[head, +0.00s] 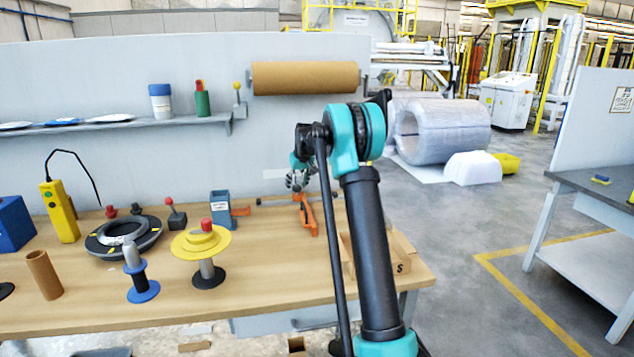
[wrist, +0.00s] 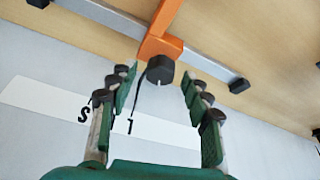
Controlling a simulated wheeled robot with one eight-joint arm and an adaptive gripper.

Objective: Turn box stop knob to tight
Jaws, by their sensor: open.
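A dark round knob (wrist: 160,70) with a small white mark on its face sits at the end of an orange stop block (wrist: 153,46) in the wrist view. My gripper (wrist: 158,88) is open, with one finger on each side of the space just in front of the knob. I see no contact with the knob. In the head view my gripper (head: 300,180) is low over the back of the table, beside the orange stop (head: 305,215). The knob is hard to make out there. A white label strip (wrist: 45,105) shows letters, partly hidden by my fingers.
The stop sits on a grey rail (wrist: 208,70). On the wooden table (head: 200,305), a blue-grey box (head: 220,205), a yellow spool (head: 200,243) and a dark ring (head: 100,243) stand to the left. A grey panel (head: 120,75) rises behind the table. A cardboard box (head: 402,255) is at the right edge.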

